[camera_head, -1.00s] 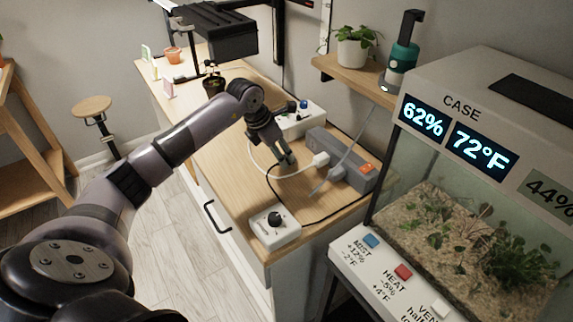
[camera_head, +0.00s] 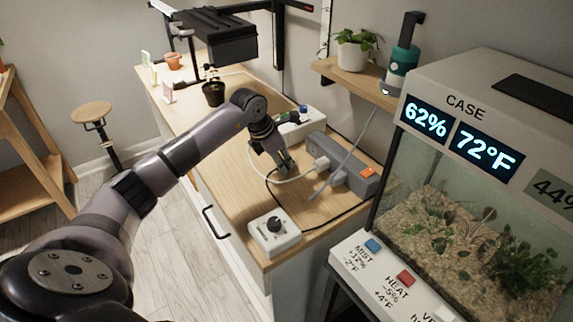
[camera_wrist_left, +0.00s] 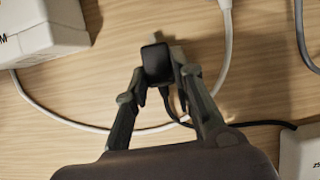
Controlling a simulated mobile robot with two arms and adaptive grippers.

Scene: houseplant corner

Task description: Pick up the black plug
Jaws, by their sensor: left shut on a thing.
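The black plug (camera_wrist_left: 157,63) shows in the left wrist view between the fingertips of my left gripper (camera_wrist_left: 160,80). The fingers are shut on its sides, and a black cord trails from it toward the lower right. In the head view my left gripper (camera_head: 286,166) points down at the wooden counter, left of the grey power strip (camera_head: 352,180). There the plug is mostly hidden by the fingers. Whether the plug touches the counter is hard to tell. My right gripper is not in view.
A white plug (camera_head: 322,163) sits at the strip's left side. A white box with a black knob (camera_head: 274,240) stands at the front corner. Another white box (camera_head: 300,128) is behind my gripper. White and black cords cross the counter. The glass case (camera_head: 440,215) is to the right.

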